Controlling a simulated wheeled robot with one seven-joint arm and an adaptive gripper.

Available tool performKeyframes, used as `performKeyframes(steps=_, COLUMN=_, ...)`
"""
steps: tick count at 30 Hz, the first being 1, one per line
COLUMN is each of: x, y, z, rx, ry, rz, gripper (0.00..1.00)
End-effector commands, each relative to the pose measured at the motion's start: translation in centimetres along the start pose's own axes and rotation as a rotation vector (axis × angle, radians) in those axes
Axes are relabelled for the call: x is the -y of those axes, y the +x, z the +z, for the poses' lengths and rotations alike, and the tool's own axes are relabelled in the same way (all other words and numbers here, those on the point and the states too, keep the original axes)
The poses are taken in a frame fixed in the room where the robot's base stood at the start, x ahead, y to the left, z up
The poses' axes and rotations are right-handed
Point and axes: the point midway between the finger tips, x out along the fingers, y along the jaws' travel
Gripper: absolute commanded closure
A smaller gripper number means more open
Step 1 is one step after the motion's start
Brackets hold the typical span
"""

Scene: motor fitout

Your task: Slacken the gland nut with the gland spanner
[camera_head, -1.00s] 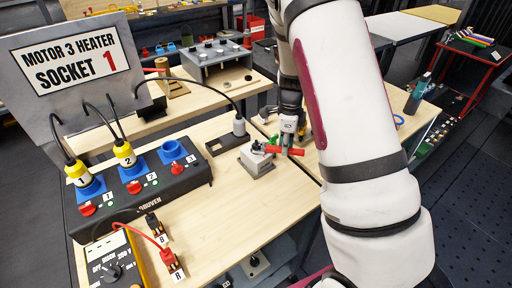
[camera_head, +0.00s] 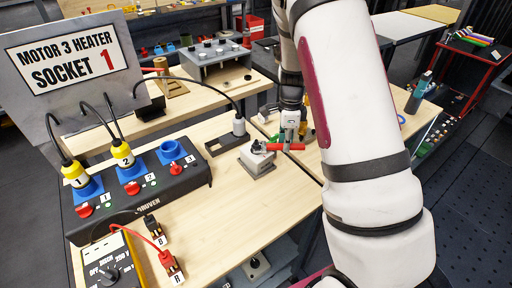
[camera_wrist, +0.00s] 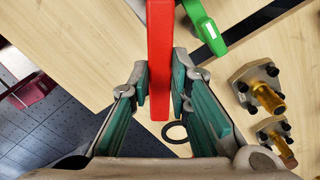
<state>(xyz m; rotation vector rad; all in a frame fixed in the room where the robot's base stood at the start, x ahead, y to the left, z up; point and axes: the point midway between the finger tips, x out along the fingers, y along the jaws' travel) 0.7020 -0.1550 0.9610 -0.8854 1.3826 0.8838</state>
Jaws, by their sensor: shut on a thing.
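My gripper (camera_head: 291,142) is shut on the red handle of the gland spanner (camera_head: 298,147). In the wrist view the red handle (camera_wrist: 160,60) runs up between my green-padded fingers (camera_wrist: 168,98) and out of the top edge. In the head view the spanner lies about level, its left end at the dark gland nut (camera_head: 257,148) on top of a grey block (camera_head: 258,160). I cannot tell how the spanner's jaw sits on the nut. The block stands near the right edge of the front bench. The nut is not in the wrist view.
A green tool (camera_wrist: 205,28) and brass fittings (camera_wrist: 264,92) lie beside my gripper, with a black ring (camera_wrist: 175,132) below the handle. A plug with a cable (camera_head: 239,126) stands behind the block.

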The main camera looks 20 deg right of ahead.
Motion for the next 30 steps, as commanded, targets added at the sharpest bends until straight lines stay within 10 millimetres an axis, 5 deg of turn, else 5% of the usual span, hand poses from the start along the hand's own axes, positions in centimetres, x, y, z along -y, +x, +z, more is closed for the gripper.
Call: performKeyframes(steps=30, x=1.0, y=0.0, z=0.1, rx=0.001, ry=-0.109, rz=0.0, gripper=1.0)
